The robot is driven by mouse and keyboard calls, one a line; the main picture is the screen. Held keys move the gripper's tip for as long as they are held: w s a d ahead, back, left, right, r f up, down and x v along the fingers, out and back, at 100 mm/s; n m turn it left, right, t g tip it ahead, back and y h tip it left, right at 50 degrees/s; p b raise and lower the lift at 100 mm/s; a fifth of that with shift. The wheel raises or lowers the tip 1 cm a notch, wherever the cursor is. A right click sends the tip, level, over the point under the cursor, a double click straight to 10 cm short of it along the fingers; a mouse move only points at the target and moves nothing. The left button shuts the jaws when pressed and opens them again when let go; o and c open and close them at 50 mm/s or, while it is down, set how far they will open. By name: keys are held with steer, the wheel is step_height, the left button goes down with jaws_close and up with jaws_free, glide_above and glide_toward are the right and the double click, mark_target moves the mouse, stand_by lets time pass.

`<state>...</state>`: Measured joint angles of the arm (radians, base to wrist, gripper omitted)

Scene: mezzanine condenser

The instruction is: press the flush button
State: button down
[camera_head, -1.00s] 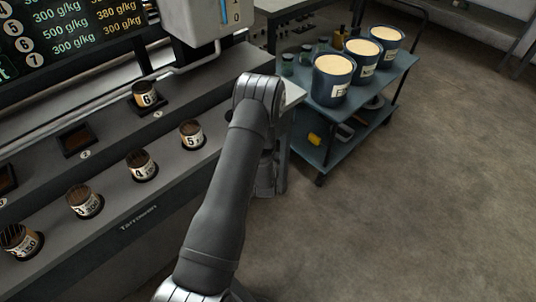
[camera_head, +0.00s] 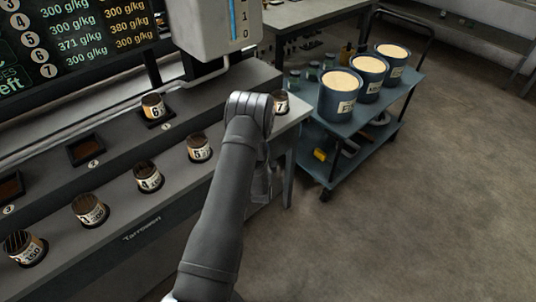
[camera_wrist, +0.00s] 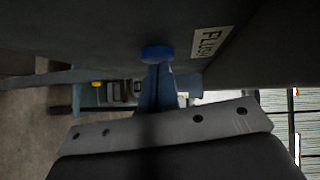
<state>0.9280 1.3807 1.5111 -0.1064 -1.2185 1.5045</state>
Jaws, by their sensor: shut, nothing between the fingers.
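The flush button is a round blue knob (camera_wrist: 157,53) on the underside of a dark panel in the wrist view. A white label reading FLUSH (camera_wrist: 212,42) is beside it on the right. My gripper (camera_wrist: 157,69) shows as narrow blue fingers rising from the grey bracket at the bottom of the wrist view. The fingers are shut and empty, with their tips just below the button; I cannot tell whether they touch it. In the head view my arm hides the fingertips, and the button does not show.
Numbered cups, such as cup 6 (camera_head: 153,106) and cup 7 (camera_head: 281,102), stand in the stepped grey counter (camera_head: 180,187). A blue cart (camera_head: 326,165) with labelled buckets (camera_head: 341,98) stands to the right. The floor at the right is clear.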

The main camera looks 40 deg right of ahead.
steer(key=shift+w+a+r, duration=0.1)
steer(key=shift+w+r, duration=0.15)
steer(key=shift+w, duration=0.45)
steer(key=s+a, duration=0.7)
steer(key=s, duration=0.5)
steer(key=shift+r, duration=0.45)
steer(key=shift+s+a, duration=0.1)
steer(key=shift+r, duration=0.1)
